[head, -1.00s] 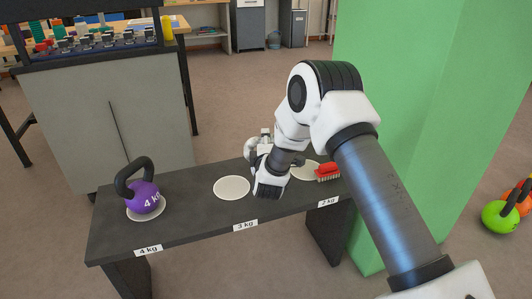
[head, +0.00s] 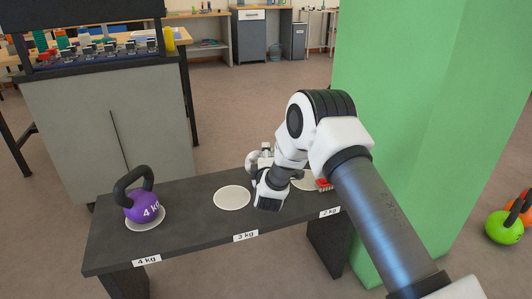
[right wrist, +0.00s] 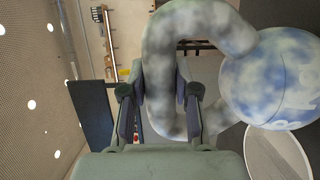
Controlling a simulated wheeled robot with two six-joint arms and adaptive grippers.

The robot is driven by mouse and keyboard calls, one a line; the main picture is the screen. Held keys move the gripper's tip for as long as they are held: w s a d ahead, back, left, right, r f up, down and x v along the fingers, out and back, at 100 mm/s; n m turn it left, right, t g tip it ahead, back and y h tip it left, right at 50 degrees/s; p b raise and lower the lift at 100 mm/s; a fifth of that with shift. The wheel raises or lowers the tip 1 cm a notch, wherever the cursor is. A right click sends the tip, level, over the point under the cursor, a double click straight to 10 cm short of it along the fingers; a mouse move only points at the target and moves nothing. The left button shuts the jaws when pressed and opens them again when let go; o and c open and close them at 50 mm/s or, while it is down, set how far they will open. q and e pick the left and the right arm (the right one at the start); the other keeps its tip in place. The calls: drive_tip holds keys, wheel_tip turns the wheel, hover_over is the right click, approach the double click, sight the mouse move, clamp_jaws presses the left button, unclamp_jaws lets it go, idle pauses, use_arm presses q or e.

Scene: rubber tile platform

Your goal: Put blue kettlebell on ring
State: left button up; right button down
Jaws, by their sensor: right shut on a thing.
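A kettlebell with a mottled blue and white ball (right wrist: 272,80) and a grey-green mottled handle (right wrist: 200,22) fills much of the right wrist view. My right gripper (right wrist: 160,85) is shut on its handle. In the head view my right arm and wrist mostly hide the gripper and kettlebell; a pale curved part shows over the bench's back edge. A bare white ring mat (head: 232,197) lies by the 3 kg label, left of my wrist. Another mat (head: 303,184) by the 2 kg label is partly covered by my arm. My left gripper is out of view.
A purple kettlebell (head: 142,207) stands on the mat by the 4 kg label on the dark bench (head: 190,230). A green pillar (head: 400,120) rises close on the right. Green and orange kettlebells stand beyond it.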

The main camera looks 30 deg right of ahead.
drive_tip(key=shift+w+r, duration=0.15)
drive_tip(key=shift+r, duration=0.25)
drive_tip(key=c, duration=1.1)
unclamp_jaws()
drive_tip(key=shift+f, duration=0.35)
drive_tip(key=shift+o, duration=1.2)
drive_tip(key=shift+s+a+r, duration=0.1)
drive_tip(key=shift+s+r, duration=0.1)
drive_tip(key=shift+s, duration=0.05)
drive_tip(key=shift+f, duration=0.1)
